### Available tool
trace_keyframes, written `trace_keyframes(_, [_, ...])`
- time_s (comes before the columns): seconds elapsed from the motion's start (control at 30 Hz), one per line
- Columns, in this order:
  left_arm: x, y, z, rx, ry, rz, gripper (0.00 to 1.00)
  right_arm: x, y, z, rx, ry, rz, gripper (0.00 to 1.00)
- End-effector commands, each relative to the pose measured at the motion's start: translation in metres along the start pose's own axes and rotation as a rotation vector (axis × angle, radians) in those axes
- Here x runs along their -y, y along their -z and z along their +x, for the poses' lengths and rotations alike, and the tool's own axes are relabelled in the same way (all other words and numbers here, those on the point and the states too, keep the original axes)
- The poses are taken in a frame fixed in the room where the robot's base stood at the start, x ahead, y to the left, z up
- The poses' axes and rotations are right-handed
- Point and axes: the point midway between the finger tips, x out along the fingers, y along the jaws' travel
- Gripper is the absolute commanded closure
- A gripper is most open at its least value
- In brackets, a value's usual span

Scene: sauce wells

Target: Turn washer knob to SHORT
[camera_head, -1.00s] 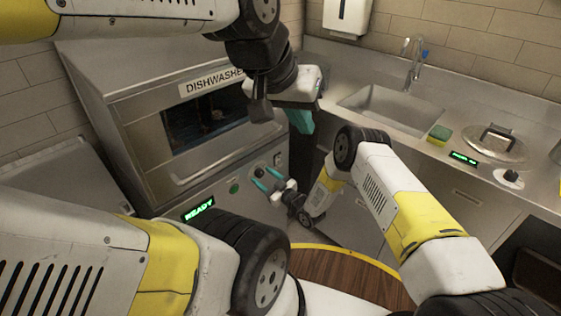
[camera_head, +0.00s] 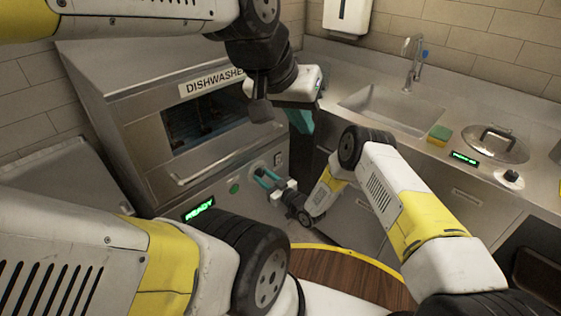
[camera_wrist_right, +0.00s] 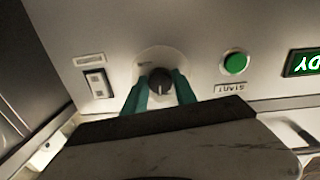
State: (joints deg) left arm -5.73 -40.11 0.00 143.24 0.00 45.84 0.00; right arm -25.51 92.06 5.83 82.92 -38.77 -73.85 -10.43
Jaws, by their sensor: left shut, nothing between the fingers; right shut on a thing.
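The washer (camera_head: 155,115) bears a DISHWASHER label and stands at the left of the head view. Its dark round knob (camera_wrist_right: 161,80) sits on a pale disc on the front panel in the right wrist view, with a light pointer mark on it. The marking on the disc is too small to read. My right gripper (camera_head: 263,177) is shut on the knob, with a teal finger on each side of it in the right wrist view (camera_wrist_right: 160,95). My left gripper (camera_head: 302,121) is shut and empty, beside the washer's right edge and well above the knob.
A green START button (camera_wrist_right: 235,63) and a green READY display (camera_head: 198,209) are on the panel. A switch (camera_wrist_right: 97,83) is on the knob's other side. A sink (camera_head: 390,108), sponge (camera_head: 440,133) and lidded pot (camera_head: 495,143) are on the right counter.

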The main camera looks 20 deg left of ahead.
Motion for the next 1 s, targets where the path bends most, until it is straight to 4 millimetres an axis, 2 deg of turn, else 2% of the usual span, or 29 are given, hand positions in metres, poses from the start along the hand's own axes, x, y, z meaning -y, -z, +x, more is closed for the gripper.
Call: trace_keyframes(1.0, [0.0, 0.0, 0.0, 0.0, 0.0, 0.0, 1.0, 0.0004, 0.0022, -0.0007, 0.046, 0.006, 0.897, 1.0])
